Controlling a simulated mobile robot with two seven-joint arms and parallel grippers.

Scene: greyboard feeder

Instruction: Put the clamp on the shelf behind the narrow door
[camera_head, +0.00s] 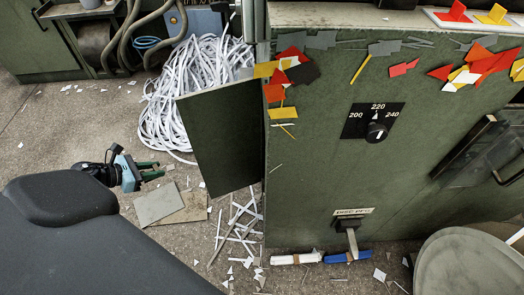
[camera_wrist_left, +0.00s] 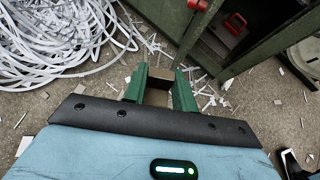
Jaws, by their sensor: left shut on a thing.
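My left gripper (camera_head: 148,170) hangs above the floor, left of the open narrow green door (camera_head: 225,135). In the left wrist view its green fingers (camera_wrist_left: 160,90) stand apart around a brown block-like thing (camera_wrist_left: 158,96), on which they are shut. I cannot tell whether this is the clamp. The head view hides what lies behind the door. The left wrist view shows a dark cabinet opening (camera_wrist_left: 215,42) with a red thing (camera_wrist_left: 235,23) inside, too small to name. Another red part (camera_wrist_left: 198,5) shows at the top edge. My right gripper is not in view.
Paper strips (camera_head: 190,85) heap behind the door. Greyboard sheets (camera_head: 157,204) and scraps lie on the floor below the gripper. The green machine (camera_head: 330,180) with a dial (camera_head: 377,130) stands right of the door.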

